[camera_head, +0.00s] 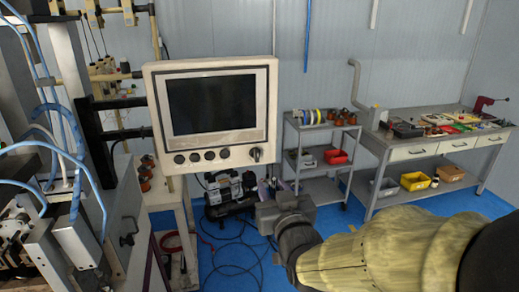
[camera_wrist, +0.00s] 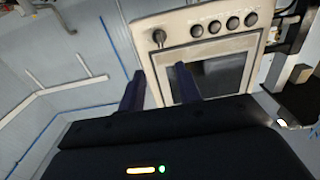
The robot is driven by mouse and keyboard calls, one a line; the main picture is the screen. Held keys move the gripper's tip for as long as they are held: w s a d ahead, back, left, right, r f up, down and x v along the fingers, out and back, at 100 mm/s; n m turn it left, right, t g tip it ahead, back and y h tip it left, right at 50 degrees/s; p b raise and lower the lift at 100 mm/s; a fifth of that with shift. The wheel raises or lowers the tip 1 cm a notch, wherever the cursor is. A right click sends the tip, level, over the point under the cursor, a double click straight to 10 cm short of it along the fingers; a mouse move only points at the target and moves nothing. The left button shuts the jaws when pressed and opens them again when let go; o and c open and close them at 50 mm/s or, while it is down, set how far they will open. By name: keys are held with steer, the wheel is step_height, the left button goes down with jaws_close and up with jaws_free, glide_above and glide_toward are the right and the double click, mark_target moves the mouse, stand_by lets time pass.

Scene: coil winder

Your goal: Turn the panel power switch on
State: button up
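The cream control panel (camera_head: 210,71) has a dark screen (camera_head: 212,104) and a row of round black buttons (camera_head: 202,156) below it. A black rotary switch (camera_head: 256,154) sits at the right end of that row; its handle looks close to upright. My gripper (camera_head: 266,187) is below the panel's lower right corner, apart from the switch. In the wrist view the panel appears upside down, with the switch (camera_wrist: 157,37) beyond my open fingers (camera_wrist: 159,70). Nothing shows between the fingers.
A winding machine with blue hoses (camera_head: 70,150) stands at the left. A grey shelf cart (camera_head: 322,150) and a workbench (camera_head: 430,150) stand behind to the right. A compressor (camera_head: 230,190) and cables are on the blue floor below the panel.

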steer(key=p+x, duration=0.4)
steer(key=shift+r, duration=0.25)
steer(key=shift+w+p, duration=0.1)
steer(key=shift+p, duration=0.35)
steer(key=w+p, duration=0.1)
steer(key=p, duration=0.2)
steer(key=shift+a, duration=0.15)
steer(key=p, duration=0.4)
steer(key=shift+w, duration=0.2)
